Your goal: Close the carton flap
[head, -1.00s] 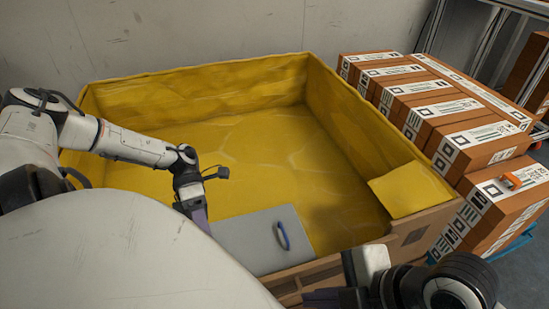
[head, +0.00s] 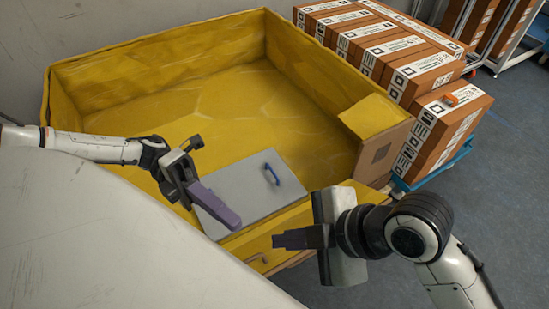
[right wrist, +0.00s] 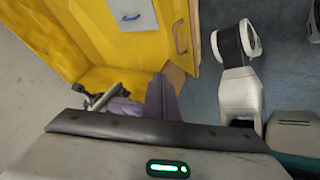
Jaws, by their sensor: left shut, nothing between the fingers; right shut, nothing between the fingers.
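A large open carton or bin (head: 155,38) with a yellow lining fills the left and middle of the head view. A small yellow flap-like piece (head: 374,117) lies level across its near right corner. A yellow front panel (head: 290,228) with a small handle shows at the near side. I cannot tell which piece is the carton flap. My left gripper (head: 228,213) is shut and empty, over the near edge of a grey panel. My right gripper (head: 292,238) is shut and empty, in front of the yellow front panel, pointing left. Purple fingers (right wrist: 160,98) show in the right wrist view.
The grey panel (head: 240,190) with a blue handle (head: 271,174) lies at the bin's near side. Stacked brown boxes (head: 400,55) with barcode labels stand at the right, one on a blue base (head: 435,165). Blue floor (head: 500,200) is free at the right.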

